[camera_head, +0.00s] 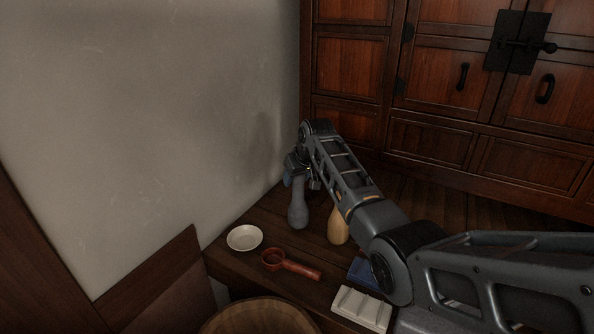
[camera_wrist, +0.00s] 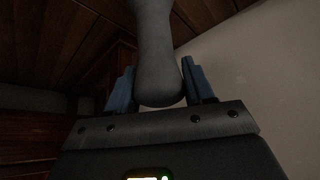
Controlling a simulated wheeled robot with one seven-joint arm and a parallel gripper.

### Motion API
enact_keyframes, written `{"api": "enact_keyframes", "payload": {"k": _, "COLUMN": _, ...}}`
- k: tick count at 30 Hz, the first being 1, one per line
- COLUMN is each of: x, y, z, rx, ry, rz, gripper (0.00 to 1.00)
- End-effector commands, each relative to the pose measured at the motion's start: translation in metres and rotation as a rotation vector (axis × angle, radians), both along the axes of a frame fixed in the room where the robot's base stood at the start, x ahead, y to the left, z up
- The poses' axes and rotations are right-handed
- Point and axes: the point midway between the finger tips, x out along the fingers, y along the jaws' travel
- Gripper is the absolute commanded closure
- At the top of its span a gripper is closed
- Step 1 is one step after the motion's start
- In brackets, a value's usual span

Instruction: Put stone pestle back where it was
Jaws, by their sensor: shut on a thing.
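The stone pestle (camera_head: 298,206) is grey, with a thick rounded lower end, and is upright at the far left part of the dark wooden table. My gripper (camera_head: 299,176) is shut on its upper part. In the wrist view the pestle (camera_wrist: 158,75) stands between the two blue fingers of my gripper (camera_wrist: 160,92). I cannot tell for sure whether the pestle's lower end touches the table or hangs just above it.
A white dish (camera_head: 244,238) and a red-brown scoop (camera_head: 290,265) lie on the table (camera_head: 232,267) in front. A tan wooden pestle-like thing (camera_head: 339,226) stands close right. A blue thing (camera_head: 364,274), a white ridged block (camera_head: 361,308) and a wooden bowl (camera_head: 262,316) are nearer. A cabinet (camera_head: 450,90) stands behind.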

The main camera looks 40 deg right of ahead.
Motion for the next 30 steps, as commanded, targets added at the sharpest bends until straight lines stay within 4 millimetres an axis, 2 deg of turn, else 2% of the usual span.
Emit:
{"api": "enact_keyframes", "payload": {"k": 3, "x": 0.0015, "y": -0.0008, "z": -0.0060, "rx": -0.002, "ry": -0.006, "rz": 0.000, "gripper": 0.90}}
{"api": "enact_keyframes", "payload": {"k": 14, "x": 0.0015, "y": -0.0008, "z": -0.0080, "rx": -0.002, "ry": -0.007, "rz": 0.000, "gripper": 0.90}}
{"api": "enact_keyframes", "payload": {"k": 15, "x": -0.0001, "y": -0.0001, "z": -0.0119, "rx": 0.000, "ry": 0.000, "rz": 0.000, "gripper": 0.47}}
{"api": "enact_keyframes", "payload": {"k": 23, "x": -0.0001, "y": -0.0001, "z": -0.0115, "rx": 0.000, "ry": 0.000, "rz": 0.000, "gripper": 0.22}}
{"api": "enact_keyframes", "payload": {"k": 30, "x": -0.0001, "y": -0.0002, "z": -0.0105, "rx": 0.000, "ry": -0.001, "rz": 0.000, "gripper": 0.22}}
